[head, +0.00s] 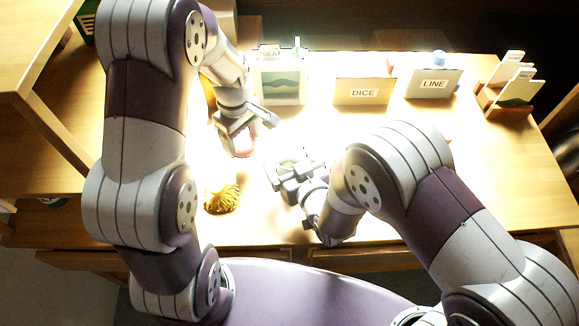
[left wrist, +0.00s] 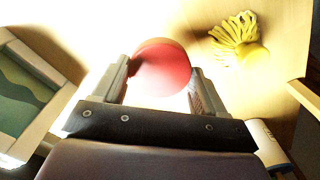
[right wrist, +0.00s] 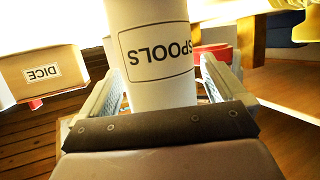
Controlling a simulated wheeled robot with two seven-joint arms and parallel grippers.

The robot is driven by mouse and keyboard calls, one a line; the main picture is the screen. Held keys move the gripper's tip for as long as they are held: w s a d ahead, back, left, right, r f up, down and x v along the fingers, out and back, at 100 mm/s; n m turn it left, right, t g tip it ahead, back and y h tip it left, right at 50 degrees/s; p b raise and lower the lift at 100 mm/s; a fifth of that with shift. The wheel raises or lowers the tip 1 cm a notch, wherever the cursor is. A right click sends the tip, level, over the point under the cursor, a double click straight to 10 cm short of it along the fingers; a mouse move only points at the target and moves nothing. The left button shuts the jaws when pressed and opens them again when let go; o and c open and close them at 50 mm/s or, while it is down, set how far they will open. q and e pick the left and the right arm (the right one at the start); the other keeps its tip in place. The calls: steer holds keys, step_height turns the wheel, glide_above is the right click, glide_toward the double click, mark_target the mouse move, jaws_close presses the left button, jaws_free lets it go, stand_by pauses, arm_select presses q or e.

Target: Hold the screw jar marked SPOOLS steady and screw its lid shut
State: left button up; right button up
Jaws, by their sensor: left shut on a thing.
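The white jar marked SPOOLS (right wrist: 155,60) stands between the fingers of my right gripper (right wrist: 160,95) in the right wrist view. A gap shows beside the jar, so these fingers look open around it. In the head view glare washes the jar out near my right gripper (head: 290,172). My left gripper (head: 250,127) is shut on a round red lid (head: 243,146). The lid (left wrist: 162,68) shows between its fingertips in the left wrist view (left wrist: 160,80). I cannot tell whether lid and jar touch.
A yellow tasselled thing (head: 221,198) lies near the table's front edge, also in the left wrist view (left wrist: 236,40). Glare covers the middle tabletop.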

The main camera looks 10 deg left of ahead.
mark_target(290, 152)
steer(key=c, duration=0.9)
steer(key=shift+c, duration=0.2)
arm_select(q)
steer(key=shift+r, duration=0.15)
arm_select(e)
steer(key=shift+r, duration=0.85)
arm_select(q)
steer(key=shift+r+p, duration=0.2)
steer(key=shift+p, duration=0.15)
arm_select(e)
step_height(290, 152, up, 3)
steer(key=shift+f, duration=0.15)
arm_select(q)
steer(key=shift+r+p, duration=0.55)
steer(key=shift+r, duration=0.05)
arm_select(e)
steer(key=d+r, duration=0.6)
steer(key=d, duration=0.5)
steer(key=shift+s+d+r, duration=0.15)
steer(key=shift+d+r, duration=0.2)
steer(key=shift+o, duration=0.7)
steer(key=c, duration=0.5)
